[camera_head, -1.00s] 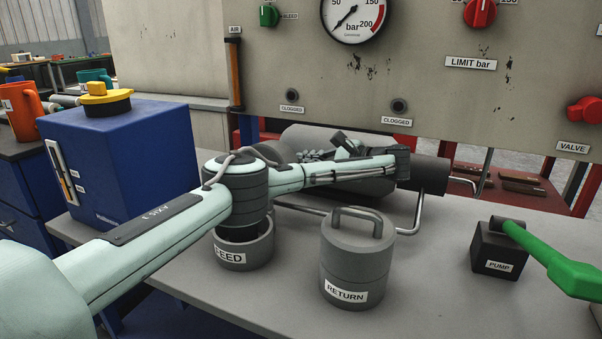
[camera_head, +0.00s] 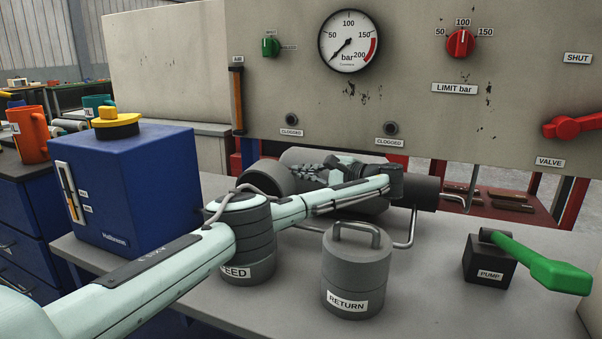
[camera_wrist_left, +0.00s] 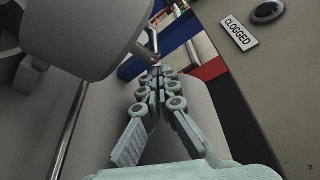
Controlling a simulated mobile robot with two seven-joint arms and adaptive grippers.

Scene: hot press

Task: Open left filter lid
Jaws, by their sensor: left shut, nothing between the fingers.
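The left canister, labelled FEED (camera_head: 262,271), stands on the grey bench, mostly hidden behind my left arm. Its top and any lid are covered by the arm's elbow, so I cannot tell how the lid sits. The grey RETURN canister (camera_head: 357,277) stands to its right, with its handled lid on. My left gripper (camera_head: 302,173) is behind the arm, over the horizontal grey cylinder, shut and empty. In the left wrist view its closed fingers (camera_wrist_left: 157,78) point away from the camera. A large grey rounded part (camera_wrist_left: 85,38) is close at their upper left. My right gripper is not in view.
A blue box (camera_head: 130,190) with a yellow cap stands at the left. The horizontal grey cylinder (camera_head: 420,192) and its pipes lie behind the canisters. A pump with a green lever (camera_head: 535,262) is at the right. A gauge panel (camera_head: 300,80) rises behind.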

